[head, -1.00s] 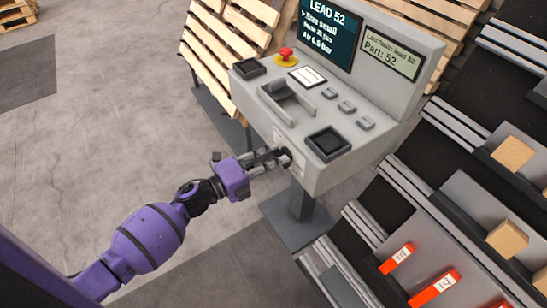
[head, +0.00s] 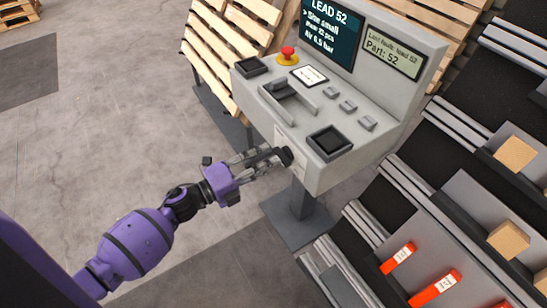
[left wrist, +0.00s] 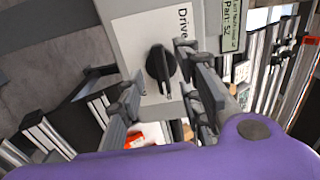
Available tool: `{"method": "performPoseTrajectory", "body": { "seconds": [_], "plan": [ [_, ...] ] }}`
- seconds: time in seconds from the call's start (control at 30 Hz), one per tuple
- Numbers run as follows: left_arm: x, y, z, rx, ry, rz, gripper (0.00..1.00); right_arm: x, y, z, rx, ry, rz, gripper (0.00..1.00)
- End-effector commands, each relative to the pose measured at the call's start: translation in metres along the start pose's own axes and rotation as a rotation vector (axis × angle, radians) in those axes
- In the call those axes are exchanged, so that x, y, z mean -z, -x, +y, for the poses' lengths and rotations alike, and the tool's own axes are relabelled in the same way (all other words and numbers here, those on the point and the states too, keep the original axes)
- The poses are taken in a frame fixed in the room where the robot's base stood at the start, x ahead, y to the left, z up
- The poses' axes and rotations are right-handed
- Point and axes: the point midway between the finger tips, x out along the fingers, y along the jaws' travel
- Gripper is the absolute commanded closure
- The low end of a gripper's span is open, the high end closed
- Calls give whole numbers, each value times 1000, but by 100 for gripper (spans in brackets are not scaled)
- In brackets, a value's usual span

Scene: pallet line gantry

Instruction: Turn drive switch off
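The drive switch is a black rotary knob (left wrist: 160,64) on a white label (left wrist: 137,32) marked "Drive" in the left wrist view. Its grip bar lies roughly along the run of the lettering. In the head view the knob (head: 286,156) sits on the side of the grey console (head: 322,176), partly behind the fingers. My left gripper (head: 264,158) is in front of it. In the left wrist view its fingers (left wrist: 158,76) are apart, one on each side of the knob, with gaps visible. The gripper is open and holds nothing. My right gripper is out of view.
Screens stand behind. Wooden pallets (head: 232,35) lean at the back. Racks with cardboard boxes (head: 508,240) and orange tags are at right.

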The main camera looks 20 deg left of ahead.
Motion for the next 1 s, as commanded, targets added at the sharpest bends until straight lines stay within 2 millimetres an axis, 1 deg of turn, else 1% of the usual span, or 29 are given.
{"method": "performPoseTrajectory", "body": {
  "seconds": [0.03,0.2,0.3,0.4,0.6,1.0],
  "plan": [
    [0,13,1,-3,1,-1,67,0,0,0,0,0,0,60],
    [0,50,1,-3,3,-2,67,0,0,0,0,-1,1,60],
    [0,67,0,-2,2,-2,67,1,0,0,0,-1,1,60],
    [0,79,0,-1,2,-1,67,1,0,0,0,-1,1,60],
    [0,88,0,1,2,0,67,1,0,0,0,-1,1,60],
    [0,87,0,1,2,0,67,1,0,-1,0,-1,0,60]
  ]
}}
